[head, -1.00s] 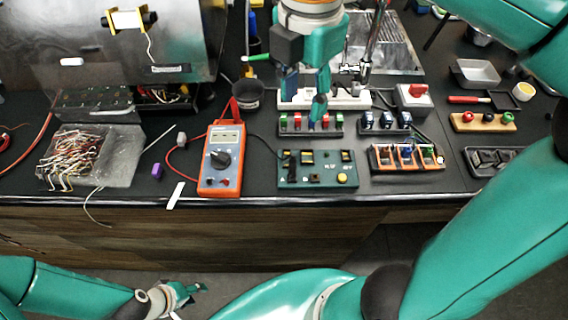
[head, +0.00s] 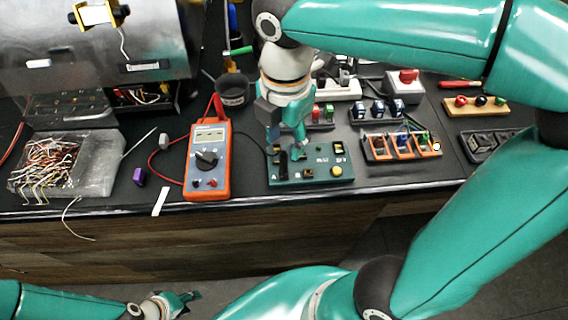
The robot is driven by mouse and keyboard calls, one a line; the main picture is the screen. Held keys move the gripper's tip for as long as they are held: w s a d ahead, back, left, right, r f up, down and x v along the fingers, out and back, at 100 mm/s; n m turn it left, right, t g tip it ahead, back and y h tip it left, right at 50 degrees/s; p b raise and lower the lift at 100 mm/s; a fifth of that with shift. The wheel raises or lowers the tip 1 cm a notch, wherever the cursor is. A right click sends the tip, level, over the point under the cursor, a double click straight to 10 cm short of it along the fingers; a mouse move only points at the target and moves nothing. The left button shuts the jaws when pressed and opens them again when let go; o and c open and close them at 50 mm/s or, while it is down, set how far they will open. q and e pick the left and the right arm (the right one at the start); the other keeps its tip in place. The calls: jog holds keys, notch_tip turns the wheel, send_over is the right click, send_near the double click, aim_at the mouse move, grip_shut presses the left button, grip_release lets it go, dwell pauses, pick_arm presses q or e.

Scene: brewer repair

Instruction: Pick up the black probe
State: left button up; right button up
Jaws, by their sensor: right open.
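The orange multimeter (head: 224,165) lies near the bench's front edge. A thin black lead runs from it to the green circuit board (head: 312,175). A dark upright piece at the board's left end, apparently the black probe (head: 283,164), stands just below my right gripper (head: 287,139). My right gripper points down with its fingers apart and empty; I cannot tell whether it touches the probe. The red probe (head: 218,106) stands at the multimeter's top. My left gripper (head: 186,302) is low in front of the bench, away from everything; its finger opening is unclear.
A black cup (head: 233,90) stands behind the multimeter. An orange rack (head: 401,147) and small component trays stand right of the board. A bag of wires (head: 65,165), a purple block (head: 139,177) and a white strip (head: 160,202) lie left.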

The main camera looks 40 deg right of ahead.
aim_at(284, 152)
notch_tip(284, 152, down, 5)
jog(key=shift+a+f, duration=0.1)
jog(key=shift+a, duration=0.05)
grip_shut()
dwell(0.4)
